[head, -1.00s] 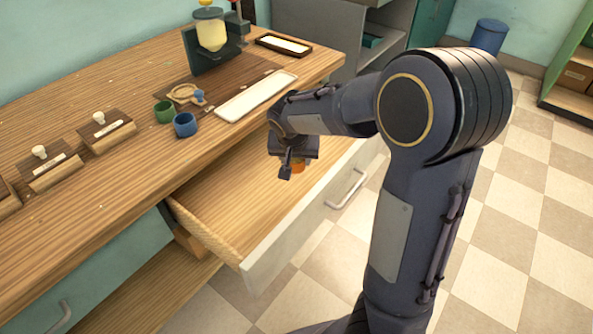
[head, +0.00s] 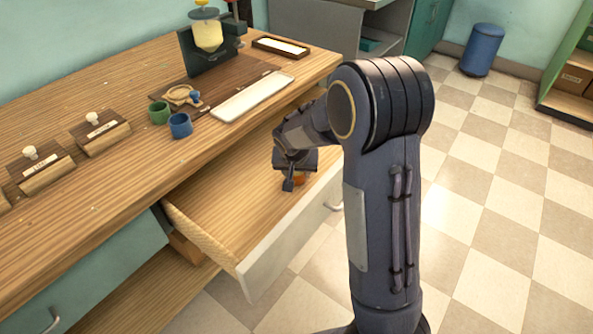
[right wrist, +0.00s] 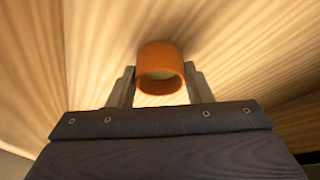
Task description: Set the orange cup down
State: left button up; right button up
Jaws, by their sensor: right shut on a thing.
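The orange cup (right wrist: 160,62) is between the two fingers of my right gripper (right wrist: 160,85) in the right wrist view, with light wood grain behind it. In the head view only a small part of the orange cup (head: 299,180) shows below my right gripper (head: 291,180). The gripper is shut on the cup, over the inside of the open drawer (head: 215,205). I cannot tell whether the cup touches the drawer floor. My left gripper is not in view.
The wooden counter (head: 70,110) lies left of and above the drawer. On it stand a green cup (head: 159,113), a blue cup (head: 180,126) and a white tray (head: 252,97). The drawer's front panel (head: 290,235) borders the near side. The visible drawer floor is bare.

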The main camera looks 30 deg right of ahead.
jog(key=o, duration=1)
jog(key=shift+f, duration=0.1)
jog(key=shift+c, duration=0.2)
jog(key=shift+r, duration=0.3)
jog(key=p+v, duration=0.3)
jog(key=v, duration=0.8)
jog(key=shift+r, duration=0.35)
jog(key=shift+a, duration=0.15)
